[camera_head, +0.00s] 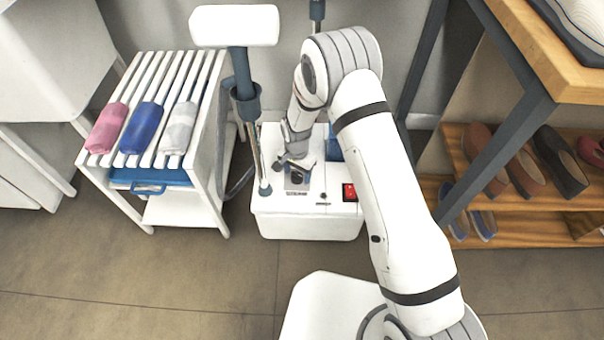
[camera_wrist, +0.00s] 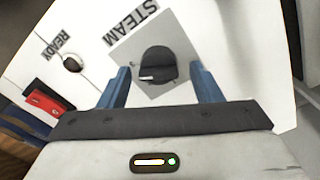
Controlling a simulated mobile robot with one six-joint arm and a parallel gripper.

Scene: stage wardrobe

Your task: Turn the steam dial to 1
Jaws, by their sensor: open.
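The steam dial (camera_wrist: 158,64) is a dark round knob with a pale mark on its lower left, set on a grey plate beside the word STEAM in the wrist view. It sits on top of the white steamer base (camera_head: 306,222), which stands on the floor in the head view. My gripper (camera_wrist: 161,84) is open, with one blue finger on each side of the dial. I cannot tell whether the fingers touch it. In the head view my gripper (camera_head: 295,172) is over the base's top and hides the dial. No dial numbers are readable.
A red switch (camera_head: 349,192) and a small knob by the word READY (camera_wrist: 72,64) are on the same top. The steamer's upright pole (camera_head: 258,150) rises close left of my gripper. A slatted white rack (camera_head: 150,130) stands left, a shoe shelf (camera_head: 520,228) right.

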